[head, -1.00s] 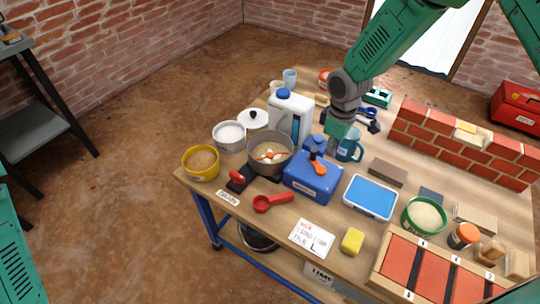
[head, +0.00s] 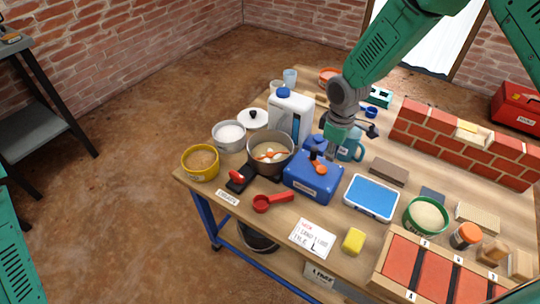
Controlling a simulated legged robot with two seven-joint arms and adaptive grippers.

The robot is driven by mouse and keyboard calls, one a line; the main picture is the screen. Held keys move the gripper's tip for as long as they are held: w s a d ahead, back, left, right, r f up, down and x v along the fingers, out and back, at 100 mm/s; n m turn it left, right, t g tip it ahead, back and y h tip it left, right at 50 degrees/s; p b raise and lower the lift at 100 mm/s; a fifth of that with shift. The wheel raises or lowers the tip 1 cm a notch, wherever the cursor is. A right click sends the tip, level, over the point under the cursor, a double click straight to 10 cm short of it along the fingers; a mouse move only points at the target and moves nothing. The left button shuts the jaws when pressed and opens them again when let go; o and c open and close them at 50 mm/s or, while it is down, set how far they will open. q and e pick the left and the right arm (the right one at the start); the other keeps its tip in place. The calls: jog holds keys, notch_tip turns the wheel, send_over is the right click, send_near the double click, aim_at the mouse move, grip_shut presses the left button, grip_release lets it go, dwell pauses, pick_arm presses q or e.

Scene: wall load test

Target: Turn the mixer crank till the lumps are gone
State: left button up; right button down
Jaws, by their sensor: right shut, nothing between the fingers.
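The mixer is a blue box (head: 313,183) on the bench, with a small orange handle (head: 318,167) and dark parts on top. Beside it on the left stands a grey pot (head: 287,165) with pale contents, lighter lumps and an orange-red stirring piece (head: 267,156). My right gripper (head: 328,150) points down just above and behind the blue box, near its dark top parts. It is shut and empty. Its fingertips are small and partly merge with the dark parts, so I cannot tell whether they touch. My left gripper is not in view.
A low brick wall (head: 450,146) stands at the right.

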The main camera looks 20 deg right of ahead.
jog(key=shift+f+b, duration=0.3)
jog(key=shift+f, duration=0.4)
jog(key=shift+r+p, duration=0.75)
jog(key=shift+p, duration=0.1)
dwell(0.5)
